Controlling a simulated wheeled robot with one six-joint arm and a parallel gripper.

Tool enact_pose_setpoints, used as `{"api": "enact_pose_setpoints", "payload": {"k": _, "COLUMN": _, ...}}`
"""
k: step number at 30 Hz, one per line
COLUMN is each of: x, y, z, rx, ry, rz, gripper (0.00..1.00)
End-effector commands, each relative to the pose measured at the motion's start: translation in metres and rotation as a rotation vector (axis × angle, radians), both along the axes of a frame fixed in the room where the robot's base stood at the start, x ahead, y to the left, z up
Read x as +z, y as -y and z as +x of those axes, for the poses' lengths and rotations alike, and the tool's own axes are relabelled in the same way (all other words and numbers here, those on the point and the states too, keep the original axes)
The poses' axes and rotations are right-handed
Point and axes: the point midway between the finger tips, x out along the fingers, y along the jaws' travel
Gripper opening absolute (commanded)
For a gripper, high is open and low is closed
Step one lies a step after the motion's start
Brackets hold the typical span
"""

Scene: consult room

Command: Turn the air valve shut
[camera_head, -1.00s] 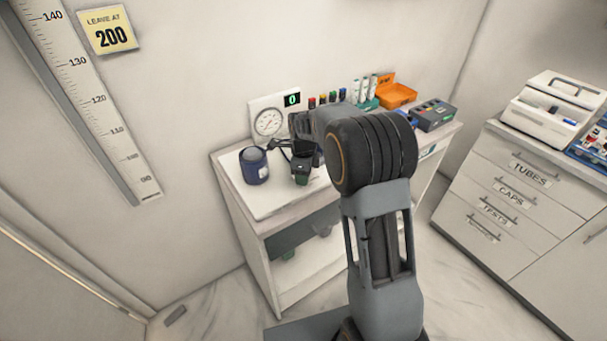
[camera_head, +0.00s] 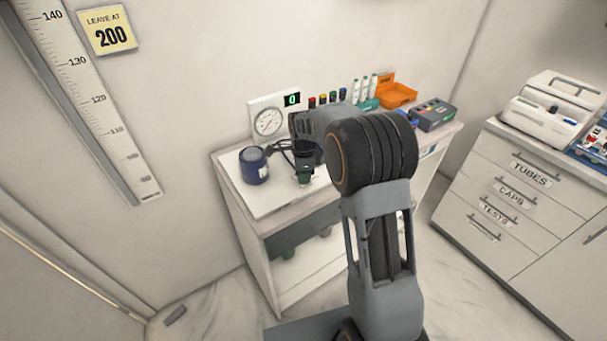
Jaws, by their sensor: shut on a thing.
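My gripper (camera_head: 304,160) points down over the top of a dark green bulb-like piece (camera_head: 304,178) on the white cabinet top. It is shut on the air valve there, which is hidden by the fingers. A dark blue cuff (camera_head: 255,168) stands to the left, and dark tubes (camera_head: 280,149) run from beside it toward the gripper. A round white dial gauge (camera_head: 268,122) is on a panel behind, with a small green display (camera_head: 292,100) reading 0. A yellow note (camera_head: 108,30) on the wall says "LEAVE AT 200".
Behind my arm, several coloured-cap tubes (camera_head: 322,100), an orange box (camera_head: 397,95) and a grey device (camera_head: 433,115) line the back of the cabinet top (camera_head: 270,205). A labelled drawer cabinet (camera_head: 520,200) stands at the right. The cabinet top's front left is clear.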

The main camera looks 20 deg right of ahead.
Motion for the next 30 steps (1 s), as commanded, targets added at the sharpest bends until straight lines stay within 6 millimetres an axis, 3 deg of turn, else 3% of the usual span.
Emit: {"api": "enact_pose_setpoints", "payload": {"k": 30, "x": 0.0007, "y": -0.0001, "z": 0.0003, "rx": 0.951, "ry": 0.002, "rz": 0.0, "gripper": 0.03}}
